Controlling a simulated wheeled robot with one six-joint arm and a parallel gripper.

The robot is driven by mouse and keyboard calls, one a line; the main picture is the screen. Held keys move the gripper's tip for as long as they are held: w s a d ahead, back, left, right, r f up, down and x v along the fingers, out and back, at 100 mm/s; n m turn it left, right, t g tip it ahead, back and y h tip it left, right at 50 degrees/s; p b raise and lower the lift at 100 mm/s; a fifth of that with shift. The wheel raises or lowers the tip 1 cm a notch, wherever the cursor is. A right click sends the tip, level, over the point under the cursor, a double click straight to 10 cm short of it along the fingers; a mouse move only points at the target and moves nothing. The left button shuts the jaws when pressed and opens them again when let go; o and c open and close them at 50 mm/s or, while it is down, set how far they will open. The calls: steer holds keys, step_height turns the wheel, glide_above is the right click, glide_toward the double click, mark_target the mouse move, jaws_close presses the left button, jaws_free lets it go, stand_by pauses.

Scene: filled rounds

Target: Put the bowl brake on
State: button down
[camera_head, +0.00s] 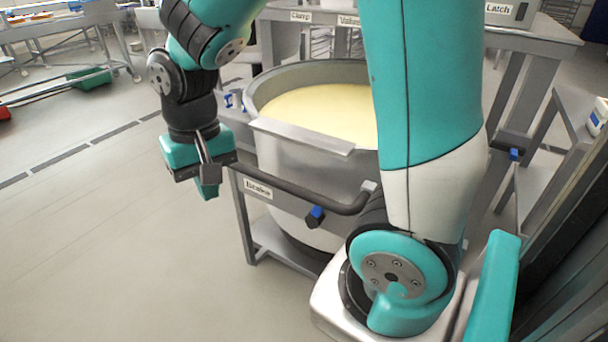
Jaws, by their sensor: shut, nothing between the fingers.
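A large round bowl (262,85) filled with pale yellow mass (325,108) stands in a grey wheeled-looking frame (243,218). A dark bar handle (290,187) runs along the frame's near side. Below it sits a dark knob or lever with a blue part (315,215); I cannot tell its setting. A small white label (258,188) beside it is too small to read surely. My gripper (208,188) is shut and empty, pointing down at the left end of the handle. It overlaps the handle's end in the picture; contact is unclear. My arm hides the bowl's right side.
Small blue clips (236,99) sit at the bowl's left. Another blue-tipped part (514,154) is at the right. A green bin (90,78) lies far left.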

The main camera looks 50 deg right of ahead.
steer(key=w+d+f+m+g+h+p, duration=0.1)
steer(key=d+m+p, duration=0.1)
steer(key=d+m, duration=0.3)
steer(key=w+d+f+m+g+h+p, duration=0.2)
steer(key=d+m, duration=0.2)
steer(key=d, duration=0.5)
steer(key=w+d+f+m+g+h+p, duration=0.1)
steer(key=w+d+f+m+h+p, duration=0.1)
steer(key=d+m, duration=0.3)
steer(key=shift+d+f+m, duration=0.2)
steer(key=shift+d+m, duration=0.1)
steer(key=shift+d, duration=0.6)
glide_toward(316, 213)
steer(key=w+d, duration=0.3)
steer(key=d, duration=0.1)
steer(key=shift+g, duration=0.3)
steer(key=s, duration=0.1)
steer(key=s+f, duration=0.1)
steer(key=s, duration=0.1)
steer(key=s+d+p, duration=0.1)
steer(key=shift+s+f, duration=0.15)
